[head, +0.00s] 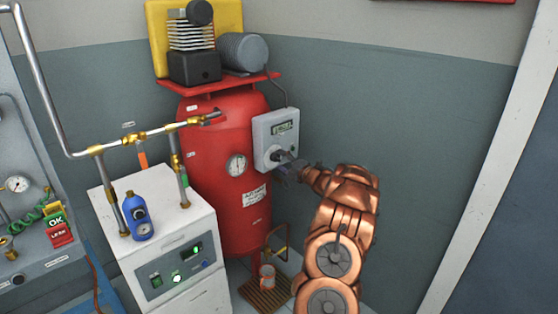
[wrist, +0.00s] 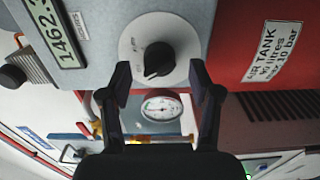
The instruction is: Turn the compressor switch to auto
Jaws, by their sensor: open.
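The compressor switch is a black rotary knob (wrist: 158,60) on a round white dial plate (wrist: 131,45), fixed to the grey control box (head: 266,128). In the wrist view the knob sits between my two fingertips, with a gap on each side. My gripper (wrist: 160,74) is open and empty. The dial lettering is too small and turned to read surely. In the head view my gripper (head: 288,170) is at the lower front of the control box and largely hides the knob.
The red air tank (head: 215,165) stands behind, with a pressure gauge (head: 236,165). A white cabinet (head: 170,225) holds a blue bottle (head: 137,215) left of the tank. Pipes with brass valves (head: 135,138) run above it. The wall right of the box is clear.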

